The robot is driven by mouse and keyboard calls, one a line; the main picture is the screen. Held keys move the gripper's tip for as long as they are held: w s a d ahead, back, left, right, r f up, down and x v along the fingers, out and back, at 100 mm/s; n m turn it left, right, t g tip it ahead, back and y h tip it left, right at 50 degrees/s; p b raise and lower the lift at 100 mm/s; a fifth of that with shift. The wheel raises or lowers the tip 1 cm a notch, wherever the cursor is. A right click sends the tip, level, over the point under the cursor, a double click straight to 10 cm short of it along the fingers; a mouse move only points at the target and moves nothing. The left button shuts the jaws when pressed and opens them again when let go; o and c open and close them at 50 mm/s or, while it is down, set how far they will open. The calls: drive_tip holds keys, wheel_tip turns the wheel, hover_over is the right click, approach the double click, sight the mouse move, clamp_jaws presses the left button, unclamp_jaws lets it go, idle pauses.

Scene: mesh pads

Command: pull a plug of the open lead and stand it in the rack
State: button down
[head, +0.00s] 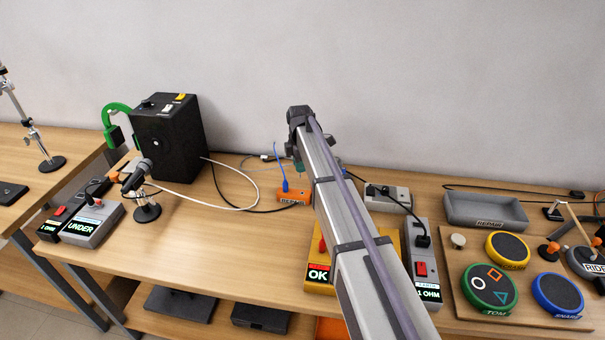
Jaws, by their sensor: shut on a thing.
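My arm rises from the bottom edge to an elbow near the middle of the head view. My gripper is hidden behind it, so what it holds does not show. A grey box reading 1 OHM (425,272) stands right of the arm, with a black plug (422,241) on top. A black lead runs from there toward a grey socket box (388,199). I cannot tell which lead is open.
A yellow box showing OK (319,273) is partly covered by my arm. A grey tray labelled REPAIR (486,211) and a board with round pads (485,289) are right. A black speaker (168,137), a microphone (145,190) and a box reading UNDER (90,224) are left. The table's front-left is clear.

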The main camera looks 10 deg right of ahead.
drive_tip(key=shift+r, duration=0.1)
drive_tip(key=shift+s+d, duration=0.2)
drive_tip(key=shift+d, duration=0.2)
wheel_tip(320, 180, down, 6)
drive_tip(key=b, duration=0.5)
drive_tip(key=shift+r+b, duration=0.1)
drive_tip(key=shift+b, duration=0.3)
drive_tip(key=shift+f+b, duration=2.1)
drive_tip(key=c, duration=0.9)
unclamp_jaws()
drive_tip(key=shift+r, duration=0.15)
wheel_tip(320, 180, up, 11)
drive_tip(key=p, duration=1.1)
